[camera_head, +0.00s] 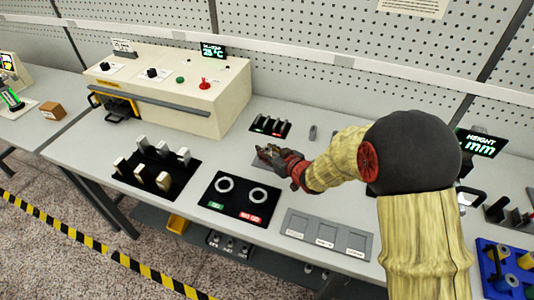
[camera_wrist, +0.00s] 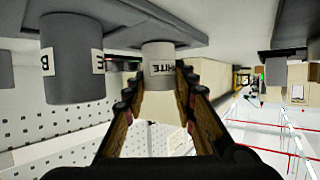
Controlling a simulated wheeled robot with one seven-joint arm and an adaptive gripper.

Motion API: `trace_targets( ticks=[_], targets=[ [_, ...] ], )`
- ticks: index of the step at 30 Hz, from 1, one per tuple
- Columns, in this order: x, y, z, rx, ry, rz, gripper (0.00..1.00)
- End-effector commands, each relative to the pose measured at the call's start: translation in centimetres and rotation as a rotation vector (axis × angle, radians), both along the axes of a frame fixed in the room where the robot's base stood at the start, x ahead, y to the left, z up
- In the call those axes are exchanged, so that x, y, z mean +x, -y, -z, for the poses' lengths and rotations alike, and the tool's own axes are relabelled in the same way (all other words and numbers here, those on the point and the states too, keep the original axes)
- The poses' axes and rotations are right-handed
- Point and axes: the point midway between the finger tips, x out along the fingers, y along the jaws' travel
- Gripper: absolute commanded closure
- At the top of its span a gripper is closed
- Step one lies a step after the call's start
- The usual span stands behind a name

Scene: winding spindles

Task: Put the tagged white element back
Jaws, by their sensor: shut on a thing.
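The tagged white element (camera_wrist: 158,66) is a short pale cylinder with a label reading WHITE, between my gripper's fingers in the wrist view. That view is upside down, so the grey plate (camera_wrist: 125,22) along its top edge is the surface below. The element's base meets or nearly meets this plate; I cannot tell if it is seated. My gripper (camera_head: 266,153) is shut on the element and lies low over the grey plate (camera_head: 262,163) in the head view, where the element is mostly hidden. A dark grey cylinder (camera_wrist: 72,60) with a partly visible label stands beside it.
A black tray with pale pieces (camera_head: 143,190) lies left, and a black board with two rings (camera_head: 242,212) lies in front. A grey three-slot tray (camera_head: 300,216) is right of that. A small black rack (camera_head: 270,127) and a cream machine (camera_head: 165,85) stand behind.

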Motion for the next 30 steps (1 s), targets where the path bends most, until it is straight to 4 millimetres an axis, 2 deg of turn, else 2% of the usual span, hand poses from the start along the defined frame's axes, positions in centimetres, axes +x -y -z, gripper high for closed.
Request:
trace_targets(
  ticks=[11, 12, 21, 30],
  targets=[
    [0.09, 0.0, 0.32, 0.001, 0.004, 0.001, 1.0],
    [0.07, 0.01, 0.38, 0.001, 0.003, 0.001, 0.73],
    [0.05, 0.01, 0.33, 0.001, 0.003, 0.0, 0.56],
    [0.07, 0.01, 0.24, 0.001, 0.003, 0.001, 0.55]
  ],
)
